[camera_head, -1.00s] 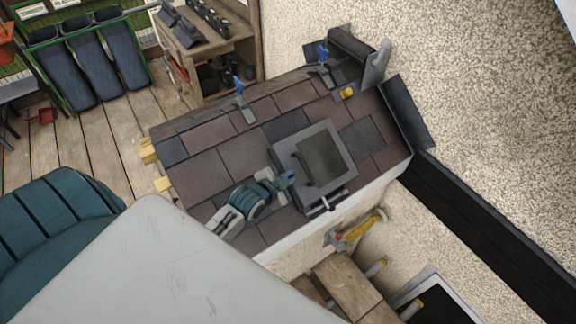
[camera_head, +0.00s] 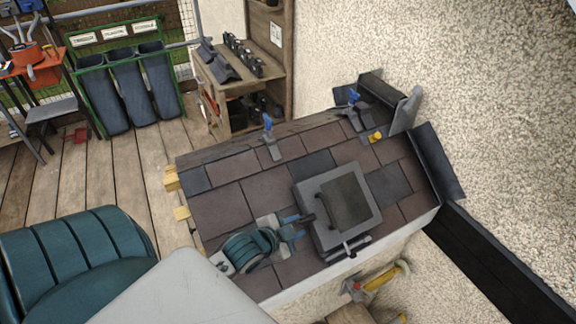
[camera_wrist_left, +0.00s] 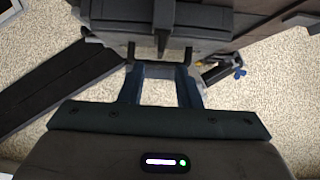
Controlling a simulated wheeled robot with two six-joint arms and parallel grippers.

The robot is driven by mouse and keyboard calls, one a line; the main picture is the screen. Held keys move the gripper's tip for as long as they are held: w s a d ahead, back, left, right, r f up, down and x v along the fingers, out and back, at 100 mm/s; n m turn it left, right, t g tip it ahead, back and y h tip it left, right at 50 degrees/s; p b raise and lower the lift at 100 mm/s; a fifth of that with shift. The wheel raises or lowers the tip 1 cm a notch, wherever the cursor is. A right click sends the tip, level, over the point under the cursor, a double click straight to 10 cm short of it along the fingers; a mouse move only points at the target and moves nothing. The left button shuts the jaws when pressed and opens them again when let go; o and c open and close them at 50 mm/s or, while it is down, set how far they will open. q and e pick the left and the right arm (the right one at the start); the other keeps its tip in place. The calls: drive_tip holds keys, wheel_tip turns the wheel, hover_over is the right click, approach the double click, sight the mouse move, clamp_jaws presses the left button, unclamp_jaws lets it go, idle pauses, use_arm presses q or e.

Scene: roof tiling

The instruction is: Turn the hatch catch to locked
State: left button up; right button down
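The grey hatch (camera_head: 314,233) with a dark lid panel (camera_head: 348,203) sits on the tiled roof. A small lever with a pale end (camera_head: 348,250), which looks like the catch, sticks out at its lower edge. A dark bar (camera_head: 308,218) shows at the hatch's left side. My left gripper (camera_head: 294,226) is open beside that left side, its blue fingers apart. In the left wrist view the open fingers (camera_wrist_left: 161,88) face the hatch's dark body (camera_wrist_left: 170,20), with a dark upright piece (camera_wrist_left: 162,42) beyond the gap. Contact cannot be told. My right gripper is not in view.
The roof tiles (camera_head: 221,205) surround the hatch. Blue-handled clamps stand along the upper roof edge (camera_head: 267,123) and near the yellow piece (camera_head: 376,137). A rough wall (camera_head: 500,110) is at the right. A wooden shelf (camera_head: 285,60) stands behind.

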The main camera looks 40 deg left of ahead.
use_arm(q)
drive_tip(key=v, duration=0.3)
drive_tip(key=shift+s+r, duration=0.15)
drive_tip(key=shift+s, duration=0.05)
drive_tip(key=shift+s, duration=0.1)
idle(0.4)
